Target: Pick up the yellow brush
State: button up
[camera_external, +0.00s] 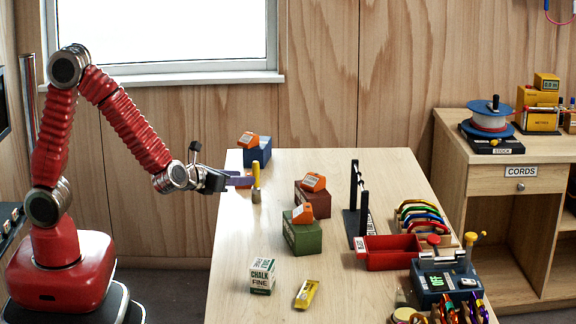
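What looks like the yellow brush (256,174) stands upright near the far left edge of the table, with a yellow upper part and a tan lower part (256,195). My gripper (246,181) reaches in from the left at the height of the yellow part. Its fingertips are right beside the brush in this view. I cannot tell whether they touch it, straddle it or are closed.
Blue (258,152), brown (314,199) and green (301,234) blocks with orange tops stand nearby. A chalk box (262,276) and yellow tube (306,294) are at the front. A black rack (357,205) and red tray (392,260) are to the right.

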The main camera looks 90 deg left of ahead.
aim_at(254, 188)
jog(key=shift+x, duration=3.1)
jog(key=shift+x, duration=2.6)
jog(key=shift+s+f, duration=0.1)
jog(key=shift+f, duration=0.1)
jog(key=shift+c, duration=0.5)
grip_shut()
